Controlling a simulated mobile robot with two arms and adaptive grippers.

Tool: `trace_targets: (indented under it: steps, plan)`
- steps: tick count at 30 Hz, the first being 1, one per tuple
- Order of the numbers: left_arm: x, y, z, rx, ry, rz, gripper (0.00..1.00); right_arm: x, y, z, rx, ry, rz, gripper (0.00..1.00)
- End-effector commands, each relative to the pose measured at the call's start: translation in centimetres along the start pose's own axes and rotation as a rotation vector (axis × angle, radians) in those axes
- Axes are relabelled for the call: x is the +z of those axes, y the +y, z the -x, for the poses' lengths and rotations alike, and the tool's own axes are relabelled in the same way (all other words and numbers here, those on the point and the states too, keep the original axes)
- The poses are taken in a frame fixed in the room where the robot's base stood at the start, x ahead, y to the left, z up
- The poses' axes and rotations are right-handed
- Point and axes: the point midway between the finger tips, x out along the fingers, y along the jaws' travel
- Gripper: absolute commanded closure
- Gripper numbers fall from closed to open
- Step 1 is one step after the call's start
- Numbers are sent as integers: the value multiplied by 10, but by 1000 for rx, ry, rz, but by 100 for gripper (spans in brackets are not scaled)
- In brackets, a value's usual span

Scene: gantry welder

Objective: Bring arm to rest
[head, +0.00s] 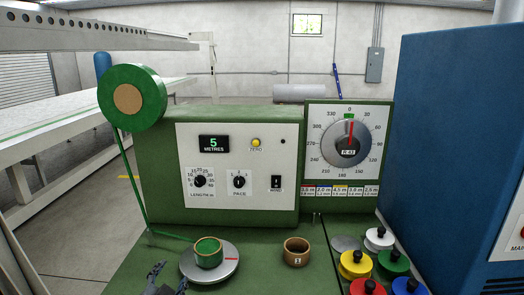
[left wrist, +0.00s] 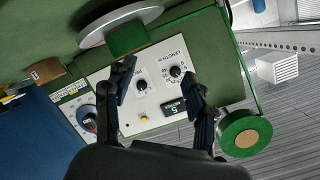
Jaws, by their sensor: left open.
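My left gripper (head: 168,282) shows at the bottom edge of the head view, just left of and in front of the grey turntable (head: 232,268). Its dark fingers are spread with nothing between them. In the left wrist view the open left gripper (left wrist: 160,75) has a finger on each side of the control panel (left wrist: 146,88), which lies beyond them. The panel also shows in the head view (head: 220,160) with knobs, a yellow button and a display reading 5 metres. My right gripper is in neither view.
A green-rimmed reel (head: 132,97) feeds a green strip down to a green ring (head: 208,252) on the turntable. A brown ring (head: 296,251) and several coloured knobbed spools (head: 393,262) stand to the right. A dial (head: 348,142) and a blue cabinet (head: 450,130) rise behind them.

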Motion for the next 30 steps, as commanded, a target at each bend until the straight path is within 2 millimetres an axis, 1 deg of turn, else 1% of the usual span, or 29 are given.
trace_targets:
  steps: [1,5,8,9,11,12,15,18,21,27,28,30]
  plan:
    - [12,12,10,27,-39,31,44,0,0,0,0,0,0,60]
    - [45,43,39,98,-159,115,44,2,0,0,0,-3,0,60]
    - [76,72,74,169,-284,196,44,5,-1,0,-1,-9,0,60]
    - [90,84,92,201,-343,231,44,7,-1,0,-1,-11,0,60]
    - [107,101,119,246,-428,279,44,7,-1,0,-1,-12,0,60]
    - [117,110,136,273,-479,307,44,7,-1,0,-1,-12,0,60]
    - [135,128,173,328,-589,363,44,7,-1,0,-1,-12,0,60]
    - [148,141,206,372,-683,407,44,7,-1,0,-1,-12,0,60]
    - [158,151,237,411,-766,443,44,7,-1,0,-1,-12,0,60]
    - [171,166,295,479,-917,503,44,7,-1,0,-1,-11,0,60]
    - [176,171,286,477,-913,498,44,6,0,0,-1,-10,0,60]
    - [186,180,278,479,-917,494,44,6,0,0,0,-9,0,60]
